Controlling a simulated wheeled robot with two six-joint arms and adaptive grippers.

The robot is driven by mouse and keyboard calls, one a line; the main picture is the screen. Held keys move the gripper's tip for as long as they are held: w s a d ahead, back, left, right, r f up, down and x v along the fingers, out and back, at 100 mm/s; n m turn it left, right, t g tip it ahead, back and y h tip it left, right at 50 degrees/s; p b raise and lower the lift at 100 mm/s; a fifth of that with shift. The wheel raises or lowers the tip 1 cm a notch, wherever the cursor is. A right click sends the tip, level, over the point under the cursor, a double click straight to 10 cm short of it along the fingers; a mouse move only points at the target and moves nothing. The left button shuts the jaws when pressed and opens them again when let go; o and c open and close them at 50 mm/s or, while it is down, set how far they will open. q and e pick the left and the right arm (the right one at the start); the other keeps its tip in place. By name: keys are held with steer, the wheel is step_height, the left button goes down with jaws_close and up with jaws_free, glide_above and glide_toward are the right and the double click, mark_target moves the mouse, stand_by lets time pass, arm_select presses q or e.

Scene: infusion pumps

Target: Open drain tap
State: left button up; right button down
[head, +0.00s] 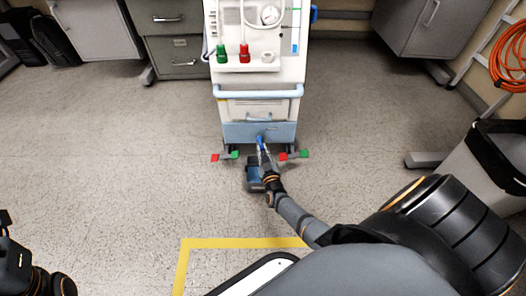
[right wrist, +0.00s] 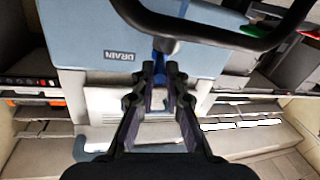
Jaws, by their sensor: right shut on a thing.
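The drain tap (head: 261,142) is a small blue part low on the front of the white and blue machine (head: 258,107). It also shows in the right wrist view (right wrist: 163,46), beside a light blue panel (right wrist: 85,40) marked DRAIN. My right gripper (head: 262,150) reaches the tap from the front. In the right wrist view its two fingers (right wrist: 160,72) are close together at the tap and shut on it. The fingers partly hide the tap. My left gripper is not in view; only dark parts of my left arm show at the lower left.
Red and green foot pedals (head: 292,155) stick out at the machine's base. A bin (head: 497,160) stands at the right, grey cabinets (head: 172,50) at the back. The floor at left is clear.

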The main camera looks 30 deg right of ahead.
steer(key=c, duration=1.4)
jaws_free()
step_height(320, 180, up, 10)
